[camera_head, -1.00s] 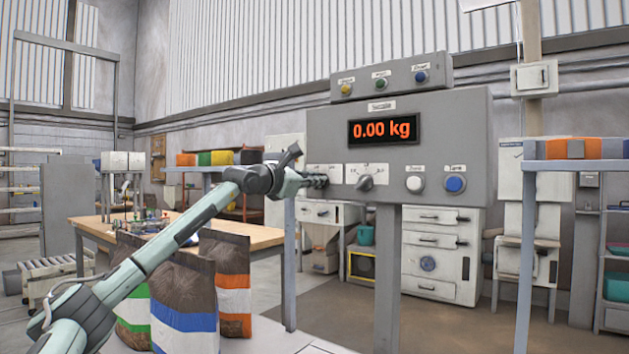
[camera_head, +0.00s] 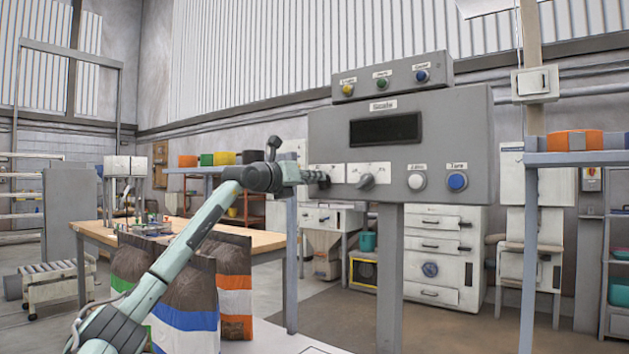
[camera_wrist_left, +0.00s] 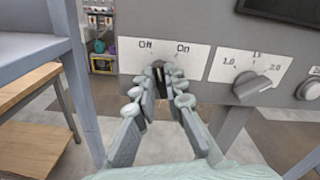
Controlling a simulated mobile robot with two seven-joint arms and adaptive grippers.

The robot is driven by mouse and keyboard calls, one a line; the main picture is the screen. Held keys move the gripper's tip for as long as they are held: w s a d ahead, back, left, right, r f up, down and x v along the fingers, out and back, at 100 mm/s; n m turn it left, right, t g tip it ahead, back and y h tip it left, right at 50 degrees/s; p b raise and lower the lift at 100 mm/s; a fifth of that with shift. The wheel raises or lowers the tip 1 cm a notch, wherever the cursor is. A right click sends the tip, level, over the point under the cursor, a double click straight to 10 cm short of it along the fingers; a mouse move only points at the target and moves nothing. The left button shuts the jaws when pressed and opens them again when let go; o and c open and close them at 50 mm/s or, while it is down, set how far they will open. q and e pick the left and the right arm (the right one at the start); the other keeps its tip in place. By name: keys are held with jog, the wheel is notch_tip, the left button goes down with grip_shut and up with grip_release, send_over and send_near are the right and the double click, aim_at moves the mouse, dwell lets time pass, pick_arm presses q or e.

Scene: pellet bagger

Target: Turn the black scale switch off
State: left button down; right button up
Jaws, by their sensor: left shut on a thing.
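The grey scale panel (camera_head: 450,110) stands in front of me on a post. Its display (camera_head: 385,129) is dark. My left gripper (camera_head: 318,180) reaches the panel's lower left from the left. In the left wrist view, the left gripper (camera_wrist_left: 160,82) is shut on the black scale switch (camera_wrist_left: 158,67), below the printed words Off and On. The fingers hide most of the switch. Its visible top leans slightly toward Off. My right gripper is not in view.
A grey dial (camera_head: 366,181), a white button (camera_head: 416,181) and a blue button (camera_head: 457,181) sit to the right of the switch. Striped sacks (camera_head: 234,285) stand below my left arm. A blue-grey rack (camera_head: 528,230) stands at the right.

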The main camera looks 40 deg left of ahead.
pick_arm(q)
jog(key=shift+a+n, duration=0.1)
jog(key=shift+n, duration=1.1)
jog(key=c, duration=1.6)
grip_release()
jog(key=shift+s+d, duration=0.2)
jog(key=shift+s, duration=1.8)
jog(key=shift+s+d, duration=0.25)
jog(key=shift+s, duration=1.75)
jog(key=shift+s+d, duration=0.2)
jog(key=shift+s, duration=1.8)
